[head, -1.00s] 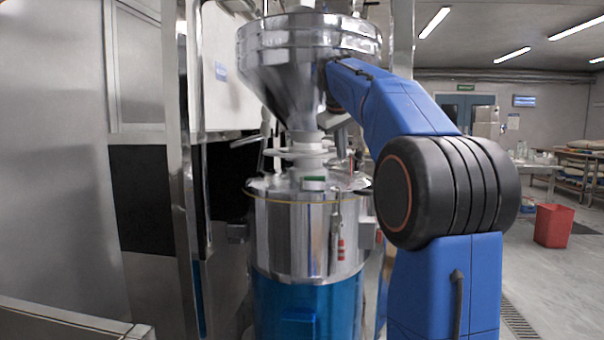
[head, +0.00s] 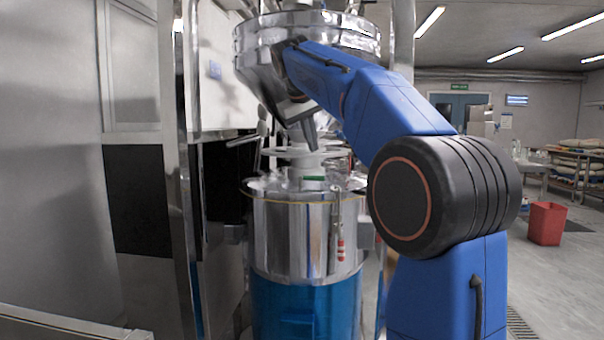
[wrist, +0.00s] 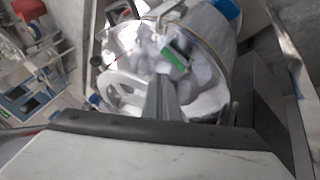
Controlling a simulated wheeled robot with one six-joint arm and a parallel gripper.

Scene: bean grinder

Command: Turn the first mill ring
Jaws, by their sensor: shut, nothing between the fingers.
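The mill is a steel drum (head: 300,235) with a blue lower part, under a steel hopper (head: 305,42). A pale ring (head: 285,156) sits around the neck between hopper and drum. In the wrist view a white spoked ring (wrist: 122,92) shows left of my fingers; I cannot tell for sure which mill ring it is. My gripper (wrist: 161,80) is shut and empty, its fingers pointing over the drum top beside that ring. In the head view my gripper (head: 311,143) is small, below the hopper and close to the pale ring; contact cannot be told.
A green label (wrist: 176,55) is on the drum top. A steel post (head: 187,170) and a metal cabinet wall stand to the left. A red bin (head: 546,223) stands on open floor at the right.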

